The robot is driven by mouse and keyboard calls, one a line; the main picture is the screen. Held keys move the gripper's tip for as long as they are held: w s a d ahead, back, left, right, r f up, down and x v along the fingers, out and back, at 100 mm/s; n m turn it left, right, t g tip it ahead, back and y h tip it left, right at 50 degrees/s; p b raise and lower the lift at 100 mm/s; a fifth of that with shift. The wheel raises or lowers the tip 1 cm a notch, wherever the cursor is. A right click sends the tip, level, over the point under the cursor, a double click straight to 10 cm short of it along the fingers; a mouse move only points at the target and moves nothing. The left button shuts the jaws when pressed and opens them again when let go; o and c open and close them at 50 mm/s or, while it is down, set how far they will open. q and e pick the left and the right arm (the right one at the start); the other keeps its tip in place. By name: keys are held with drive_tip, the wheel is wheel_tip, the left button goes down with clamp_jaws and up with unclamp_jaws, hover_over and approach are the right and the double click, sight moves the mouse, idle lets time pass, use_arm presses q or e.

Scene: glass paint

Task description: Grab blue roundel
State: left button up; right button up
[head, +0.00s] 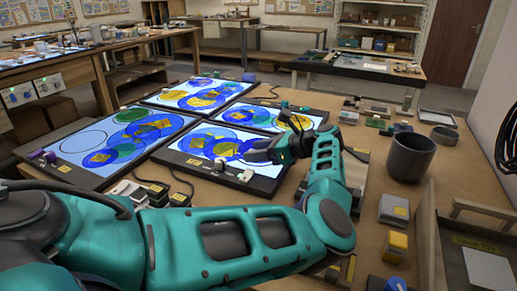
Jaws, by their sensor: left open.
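Several translucent blue roundels lie on the lit panels, many overlapping each other and yellow pieces. One blue roundel (98,159) lies on the left panel, and another (198,139) on the front-right panel. My left gripper (252,151) is open over the right part of the front-right panel, its fingers pointing left. Blue glass shows around the fingers, partly hidden by them; I cannot tell whether they touch it. My right gripper is not in view.
The front-right panel's dark frame (232,178) carries small knobs and cables. Bare tabletop (377,178) shows between my forearm and the cup.

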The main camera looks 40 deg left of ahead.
use_arm(q)
drive_tip(key=shift+c, duration=0.2)
clamp_jaws()
drive_tip(key=shift+r, duration=0.1)
idle(0.4)
